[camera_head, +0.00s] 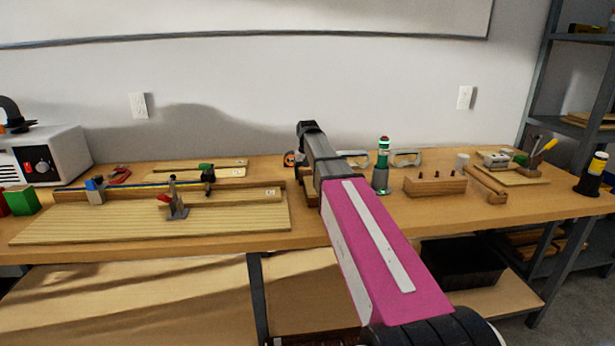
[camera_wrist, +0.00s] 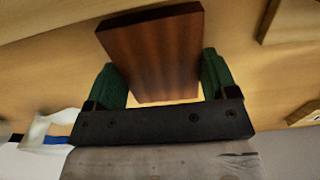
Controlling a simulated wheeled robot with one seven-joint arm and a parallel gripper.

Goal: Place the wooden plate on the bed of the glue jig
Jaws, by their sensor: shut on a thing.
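The wooden plate (camera_wrist: 152,52) is a dark reddish-brown flat board in the wrist view. My gripper (camera_wrist: 165,80) is shut on it, with a green finger against each side. The plate extends beyond the fingertips, above a light wooden surface. A long pale board (camera_head: 110,226) lies on the left of the bench and looks like the glue jig's bed. It carries a fence with a blue-yellow strip, a blue stop and a red-handled toggle clamp (camera_head: 176,205). My arm's end is to the right of it.
A white machine (camera_head: 55,157) stands at the left end. The bench front right of the long board is clear.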

